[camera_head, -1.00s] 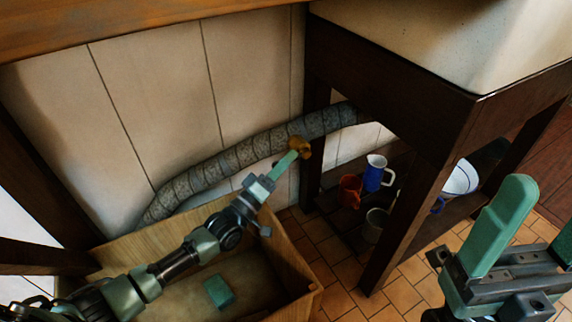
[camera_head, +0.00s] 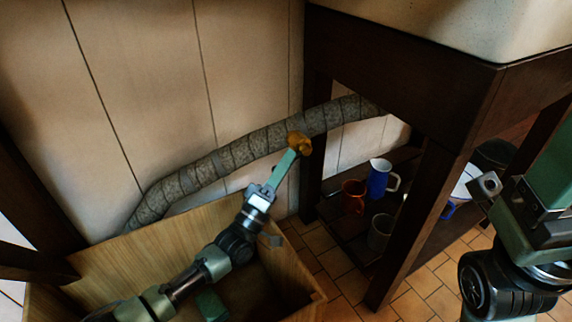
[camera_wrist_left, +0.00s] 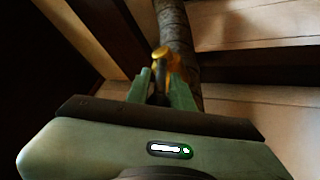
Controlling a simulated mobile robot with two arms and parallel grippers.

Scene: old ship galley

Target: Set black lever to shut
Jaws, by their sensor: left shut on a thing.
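A brass valve body (camera_head: 299,143) sits on the wrapped grey pipe (camera_head: 240,150) that runs along the wall. My left gripper (camera_head: 293,155) reaches up to it from below left, with its green fingers touching or nearly touching the brass. In the left wrist view, the brass part (camera_wrist_left: 161,56) shows just past my left fingers (camera_wrist_left: 160,82), and something dark lies between them, which I take for the black lever. The gripper is shut on it. The fingers hide most of the lever, so its angle cannot be read. My right gripper (camera_head: 540,185) is only partly in view at the right edge.
A wooden crate (camera_head: 300,285) stands open below my left arm, with a green block (camera_head: 211,306) in it. Tiled floor lies in front.

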